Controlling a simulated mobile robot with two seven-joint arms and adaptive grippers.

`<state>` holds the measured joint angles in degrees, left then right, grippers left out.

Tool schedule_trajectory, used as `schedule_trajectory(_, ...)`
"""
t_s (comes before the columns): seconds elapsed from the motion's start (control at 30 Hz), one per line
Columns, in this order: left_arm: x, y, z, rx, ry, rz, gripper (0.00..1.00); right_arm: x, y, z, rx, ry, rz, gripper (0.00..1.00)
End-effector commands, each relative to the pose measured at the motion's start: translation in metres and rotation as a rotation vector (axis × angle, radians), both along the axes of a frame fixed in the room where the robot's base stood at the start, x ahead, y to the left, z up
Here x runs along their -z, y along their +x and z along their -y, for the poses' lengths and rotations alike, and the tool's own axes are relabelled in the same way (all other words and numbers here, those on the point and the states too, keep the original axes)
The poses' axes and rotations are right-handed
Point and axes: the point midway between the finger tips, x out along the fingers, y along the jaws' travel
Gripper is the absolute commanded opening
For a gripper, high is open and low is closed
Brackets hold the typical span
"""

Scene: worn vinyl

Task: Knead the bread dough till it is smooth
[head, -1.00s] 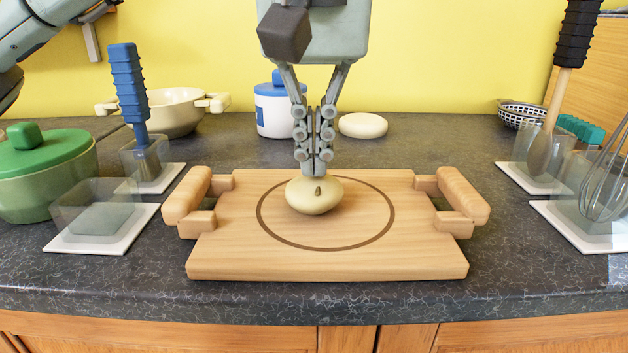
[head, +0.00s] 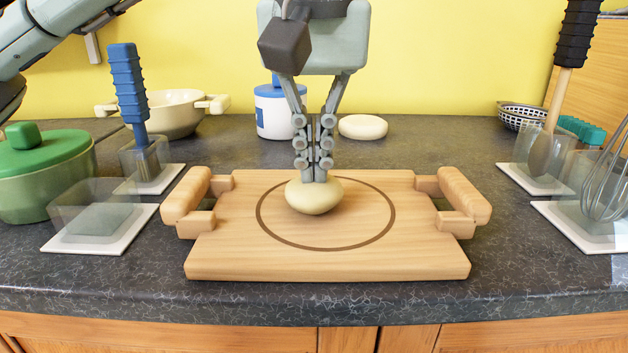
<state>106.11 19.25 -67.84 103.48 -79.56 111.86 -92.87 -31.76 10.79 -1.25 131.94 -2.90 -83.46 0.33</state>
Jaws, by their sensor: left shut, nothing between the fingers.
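The bread dough (head: 314,199) is a pale cream, rounded lump on the wooden board (head: 330,265). The visible side of the dough looks smooth. My right gripper is not in view.
The board has raised handles on both sides. A green pot (head: 45,170), a blue-handled tool (head: 130,90) and a clear holder (head: 95,215) stand left. A blue-lidded jar (head: 274,118) and a pale round (head: 363,127) lie behind.

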Motion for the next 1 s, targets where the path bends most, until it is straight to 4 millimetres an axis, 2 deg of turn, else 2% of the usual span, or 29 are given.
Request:
schedule_trajectory(0.13, -0.011, 0.0, 0.0, 0.0, 0.0, 0.0, 0.0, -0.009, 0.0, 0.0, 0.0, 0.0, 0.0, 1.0)
schedule_trajectory(0.63, -0.013, 0.0, 0.0, 0.0, 0.0, 0.0, 0.0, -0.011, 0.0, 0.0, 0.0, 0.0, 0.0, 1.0)
schedule_trajectory(1.0, -0.042, 0.0, 0.0, 0.0, -0.001, 0.001, 0.0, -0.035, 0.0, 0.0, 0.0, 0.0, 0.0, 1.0)
